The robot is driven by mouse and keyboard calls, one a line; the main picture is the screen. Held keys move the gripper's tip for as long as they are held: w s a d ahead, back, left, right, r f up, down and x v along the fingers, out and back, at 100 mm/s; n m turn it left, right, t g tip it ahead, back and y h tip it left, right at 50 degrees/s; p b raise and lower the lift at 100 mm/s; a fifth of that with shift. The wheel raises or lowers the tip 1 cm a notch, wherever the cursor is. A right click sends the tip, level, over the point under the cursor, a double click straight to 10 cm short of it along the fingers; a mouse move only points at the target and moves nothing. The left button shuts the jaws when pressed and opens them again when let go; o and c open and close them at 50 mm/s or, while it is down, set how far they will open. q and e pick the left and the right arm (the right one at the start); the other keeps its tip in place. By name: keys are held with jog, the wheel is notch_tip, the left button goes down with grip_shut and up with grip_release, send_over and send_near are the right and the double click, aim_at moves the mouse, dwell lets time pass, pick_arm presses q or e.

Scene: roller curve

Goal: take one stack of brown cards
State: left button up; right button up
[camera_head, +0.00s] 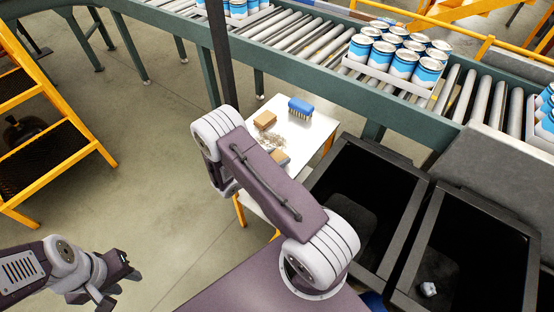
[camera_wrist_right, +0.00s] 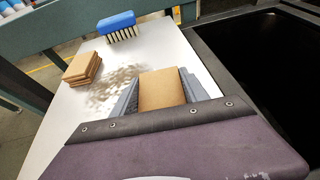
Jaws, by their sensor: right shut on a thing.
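A stack of brown cards (camera_wrist_right: 162,89) is between the two grey fingers of my right gripper (camera_wrist_right: 160,80), which is shut on it, over the white table. Part of this stack shows beside my right arm in the head view (camera_head: 281,156). Another stack of brown cards (camera_wrist_right: 82,68) sits on the table, left of the gripper in the wrist view; it also shows in the head view (camera_head: 265,120). My right gripper is mostly hidden by its arm in the head view. My left gripper (camera_head: 122,288) is open and empty over the floor at the lower left.
A blue brush (camera_head: 300,107) stands on the white table (camera_head: 318,125), near a patch of brownish debris (camera_wrist_right: 115,88). Dark bins (camera_head: 408,178) stand right of the table. A roller conveyor (camera_head: 300,45) behind carries trays of blue-and-white cans (camera_head: 400,55). A yellow step ladder (camera_head: 40,130) is left.

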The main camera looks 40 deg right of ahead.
aim_at(278, 156)
notch_tip(278, 156, up, 3)
jog(key=shift+r, duration=0.1)
jog(key=s+d+r, duration=0.6)
jog(key=s, duration=0.3)
jog(key=shift+s+d+r, duration=0.25)
jog(key=shift+d+r, duration=0.15)
